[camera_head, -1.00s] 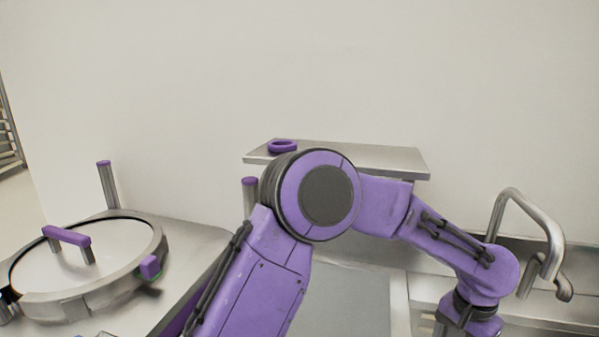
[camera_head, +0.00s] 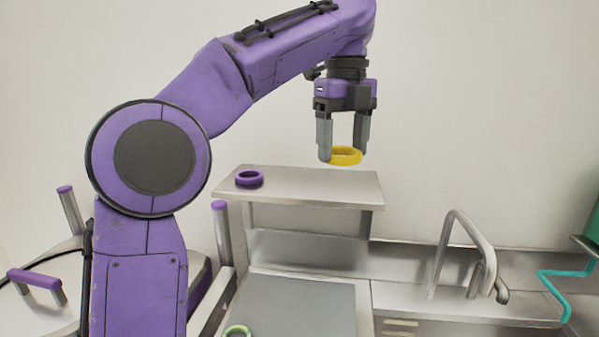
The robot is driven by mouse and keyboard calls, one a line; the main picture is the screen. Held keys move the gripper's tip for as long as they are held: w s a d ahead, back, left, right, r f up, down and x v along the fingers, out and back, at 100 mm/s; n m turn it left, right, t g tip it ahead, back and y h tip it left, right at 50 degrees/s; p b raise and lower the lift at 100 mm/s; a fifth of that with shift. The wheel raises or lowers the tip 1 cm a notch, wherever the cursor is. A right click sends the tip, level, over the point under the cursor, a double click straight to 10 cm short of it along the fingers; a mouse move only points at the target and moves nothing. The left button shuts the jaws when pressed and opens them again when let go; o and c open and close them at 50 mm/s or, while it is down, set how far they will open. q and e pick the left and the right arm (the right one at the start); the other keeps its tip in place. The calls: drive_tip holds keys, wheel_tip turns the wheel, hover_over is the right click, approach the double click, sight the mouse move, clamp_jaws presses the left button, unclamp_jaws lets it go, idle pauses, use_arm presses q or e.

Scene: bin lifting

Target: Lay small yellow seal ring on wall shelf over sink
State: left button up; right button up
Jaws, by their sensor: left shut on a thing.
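My left gripper (camera_head: 342,150) points down and is shut on the small yellow seal ring (camera_head: 347,157), which hangs level between the fingertips. The ring appears above the right part of the wall shelf (camera_head: 320,187), apart from its surface. The shelf is a flat steel plate on the wall. A purple ring (camera_head: 249,178) lies near its left end. The rest of the shelf top is bare. My right gripper is not in view.
A steel tap (camera_head: 465,245) stands at the right of the counter. A lidded vessel with a purple handle (camera_head: 36,279) is at lower left. A pale green-yellow ring (camera_head: 237,331) lies at the bottom edge. A teal bent rod (camera_head: 565,285) shows at right.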

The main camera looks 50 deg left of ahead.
use_arm(q)
wheel_tip(320, 180, up, 2)
drive_tip(key=a+m+p, duration=0.1)
drive_tip(key=p, duration=0.4)
hover_over(332, 188)
wheel_tip(332, 188, down, 10)
drive_tip(key=shift+d, duration=0.1)
wheel_tip(332, 188, down, 3)
drive_tip(key=shift+r, duration=0.15)
drive_tip(key=shift+w+a+f, duration=0.1)
drive_tip(key=shift+a+f, duration=0.15)
drive_tip(key=shift+f, duration=0.2)
drive_tip(key=shift+d+f, duration=0.1)
drive_tip(key=shift+d, duration=0.05)
drive_tip(key=o, duration=1)
